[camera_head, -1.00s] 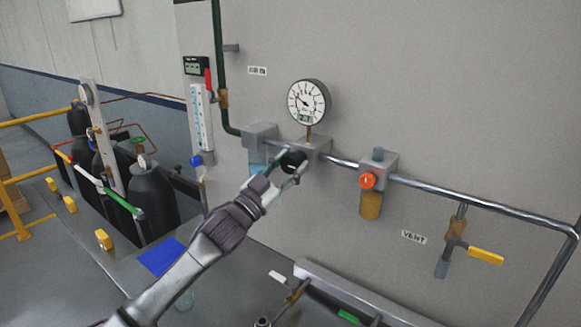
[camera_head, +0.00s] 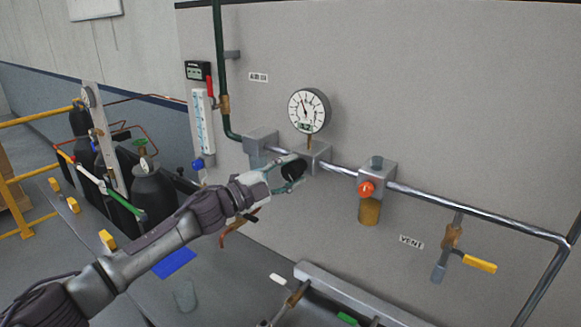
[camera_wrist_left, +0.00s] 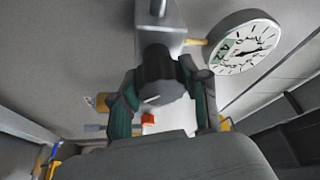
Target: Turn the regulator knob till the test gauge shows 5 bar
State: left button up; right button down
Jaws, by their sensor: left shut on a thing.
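The black regulator knob (camera_head: 292,168) sticks out from a grey metal block (camera_head: 318,157) on the wall pipe. My left gripper (camera_head: 290,175) reaches it from the left, its green-padded fingers closed on either side of the knob. The left wrist view shows the knob (camera_wrist_left: 160,76) between the two fingers (camera_wrist_left: 163,100), with a pale mark on its face. The round white test gauge (camera_head: 308,111) stands above the block. Its needle points up and slightly left; the numbers are too small to read surely. The gauge also shows in the wrist view (camera_wrist_left: 240,45). My right gripper is out of view.
An orange-red knob (camera_head: 366,189) on another block sits to the right along the pipe. A yellow-handled vent valve (camera_head: 479,263) is further right. A flow tube (camera_head: 203,121) and dark gas cylinders (camera_head: 154,195) stand left. A bench with a blue mat (camera_head: 174,262) lies below.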

pick_arm(q)
jog(key=shift+m+g+p, duration=0.3)
jog(key=shift+m, duration=0.7)
jog(key=o, duration=1.1)
jog(key=shift+o, duration=0.2)
jog(key=v, duration=1.2)
jog(key=shift+s+r, duration=0.1)
